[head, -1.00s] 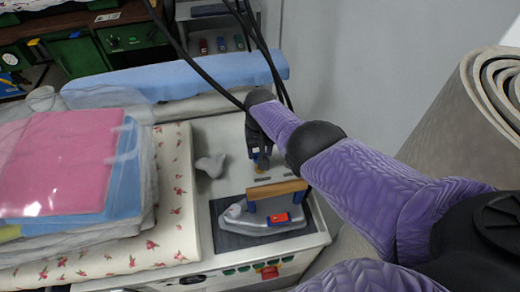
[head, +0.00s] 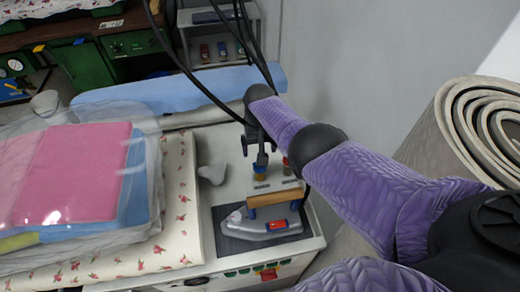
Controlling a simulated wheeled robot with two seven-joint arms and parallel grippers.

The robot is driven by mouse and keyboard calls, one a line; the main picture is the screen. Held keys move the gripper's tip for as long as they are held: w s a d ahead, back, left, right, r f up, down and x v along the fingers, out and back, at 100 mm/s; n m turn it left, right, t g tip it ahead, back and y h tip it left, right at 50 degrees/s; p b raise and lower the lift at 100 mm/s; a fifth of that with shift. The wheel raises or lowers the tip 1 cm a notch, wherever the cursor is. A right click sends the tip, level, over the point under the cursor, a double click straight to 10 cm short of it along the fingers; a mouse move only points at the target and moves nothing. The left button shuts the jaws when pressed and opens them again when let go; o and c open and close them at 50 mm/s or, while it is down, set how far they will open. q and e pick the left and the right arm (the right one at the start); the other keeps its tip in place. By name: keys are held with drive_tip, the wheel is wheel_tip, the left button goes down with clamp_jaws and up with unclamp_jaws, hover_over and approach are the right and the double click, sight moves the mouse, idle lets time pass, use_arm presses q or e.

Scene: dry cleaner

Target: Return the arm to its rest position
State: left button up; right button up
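My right arm (head: 370,185), in purple covering, reaches in from the right side of the head view. Its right gripper (head: 261,150) hangs above the ironing station, behind the iron. Its two dark fingers look spread apart, with nothing visible between them. A small brown-and-blue knob (head: 260,168) stands just below the fingertips; I cannot tell whether they touch it. The iron (head: 262,222), grey with a wooden handle (head: 273,199), rests on a dark pad at the front of the station. My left gripper is not in view.
The white station top (head: 215,188) holds a small white piece (head: 212,173). Folded pink and blue clothes in clear plastic (head: 80,175) lie on a floral cover (head: 178,225) at left. Black hoses (head: 190,70) hang behind. A grey roll (head: 470,125) stands at right.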

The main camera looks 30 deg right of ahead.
use_arm(q)
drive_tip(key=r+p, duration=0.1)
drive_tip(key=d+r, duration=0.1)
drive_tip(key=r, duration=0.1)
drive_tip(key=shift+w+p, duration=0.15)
drive_tip(key=shift+p, duration=0.2)
use_arm(e)
wheel_tip(320, 180, up, 4)
drive_tip(key=shift+r, duration=0.1)
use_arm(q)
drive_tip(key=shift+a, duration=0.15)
